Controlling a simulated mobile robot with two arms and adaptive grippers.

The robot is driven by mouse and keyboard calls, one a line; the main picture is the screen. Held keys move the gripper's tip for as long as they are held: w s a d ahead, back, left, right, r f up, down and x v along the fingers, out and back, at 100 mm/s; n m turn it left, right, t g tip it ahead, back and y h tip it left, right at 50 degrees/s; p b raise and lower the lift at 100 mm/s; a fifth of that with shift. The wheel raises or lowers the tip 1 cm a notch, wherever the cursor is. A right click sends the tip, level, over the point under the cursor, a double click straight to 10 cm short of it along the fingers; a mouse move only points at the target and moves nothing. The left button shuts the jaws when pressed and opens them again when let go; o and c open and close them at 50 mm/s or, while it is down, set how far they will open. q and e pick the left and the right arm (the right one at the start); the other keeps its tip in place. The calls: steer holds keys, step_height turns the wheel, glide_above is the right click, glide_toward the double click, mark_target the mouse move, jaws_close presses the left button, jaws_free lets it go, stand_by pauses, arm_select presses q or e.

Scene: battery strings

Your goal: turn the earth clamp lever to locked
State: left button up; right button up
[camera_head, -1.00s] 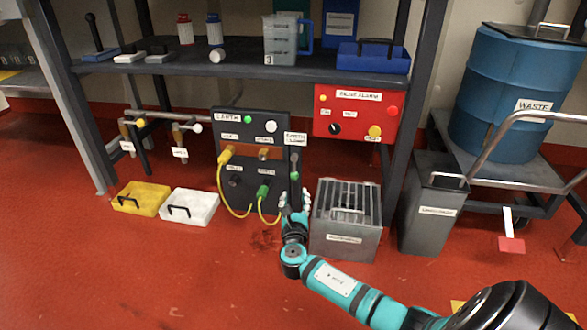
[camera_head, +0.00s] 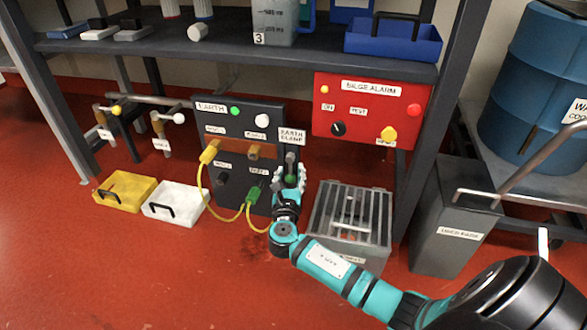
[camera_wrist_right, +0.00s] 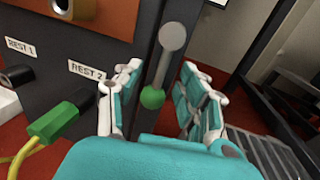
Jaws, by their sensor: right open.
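The earth clamp lever (camera_wrist_right: 162,68) is a grey bar with a round grey top and a green ball at its lower end. It hangs almost straight down, slightly tilted in the right wrist view, on the side strip of the dark earth panel (camera_wrist_right: 60,45). In the head view its grey upper part (camera_head: 290,160) shows below the "EARTH CLAMP" label (camera_head: 291,136). My right gripper (camera_wrist_right: 157,88) is open, with fingers on either side of the lever near the green ball; contact cannot be told. My left gripper is out of view.
A green plug (camera_wrist_right: 55,123) with a yellow cable sits left of the right gripper. A grated grey box (camera_head: 348,217) stands close on the right. A red alarm box (camera_head: 367,112) is above right. Yellow (camera_head: 125,191) and white (camera_head: 174,203) trays lie left on the red floor.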

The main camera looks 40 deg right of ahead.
steer(key=shift+r, duration=0.1)
steer(key=c, duration=0.8)
jaws_close()
steer(key=shift+a, duration=0.15)
